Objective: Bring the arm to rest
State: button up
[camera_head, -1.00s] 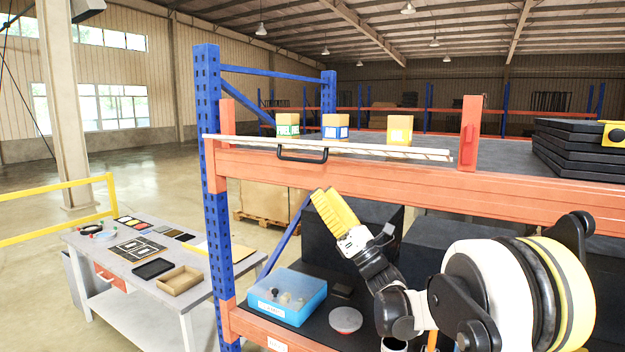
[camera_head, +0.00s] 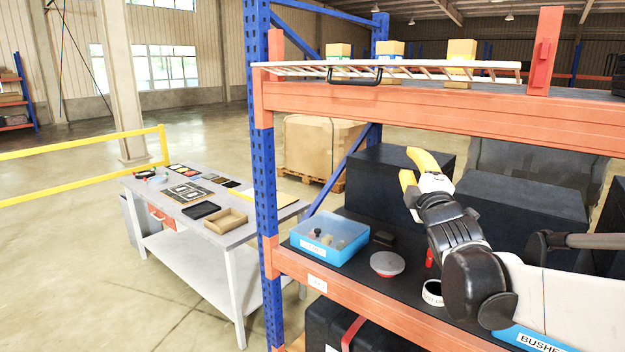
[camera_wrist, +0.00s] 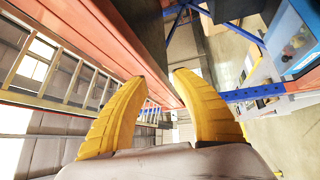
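My gripper (camera_head: 416,169) has curved yellow fingers and is raised in front of the rack, between the upper orange beam and the lower shelf, in the head view. In the wrist view my gripper (camera_wrist: 166,85) shows both fingers spread apart with nothing between them. The upper orange beam (camera_head: 420,110) passes close behind the fingers in the wrist view. My arm reaches in from the right and hides part of the lower shelf.
A blue bin (camera_head: 330,236), a grey-white disc (camera_head: 387,264) and a white ring-shaped roll (camera_head: 433,292) are on the lower shelf. Dark boxes (camera_head: 520,205) fill its back. A rack (camera_head: 400,70) with boxes lies above. A grey workbench (camera_head: 185,205) stands left; floor between is open.

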jog(key=s+a+f+m+g+b, duration=0.2)
jog(key=s+f+m+g+b, duration=0.3)
jog(key=s+f, duration=1.1)
jog(key=s+a+f+m+g+b, duration=0.1)
jog(key=s+f+m+g+b, duration=0.4)
jog(key=s+f, duration=1.2)
notch_tip(320, 180, down, 5)
jog(key=m+g, duration=0.3)
jog(key=m, duration=0.3)
jog(key=shift+s+a, duration=0.25)
jog(key=shift+a, duration=0.15)
jog(key=shift+r, duration=0.1)
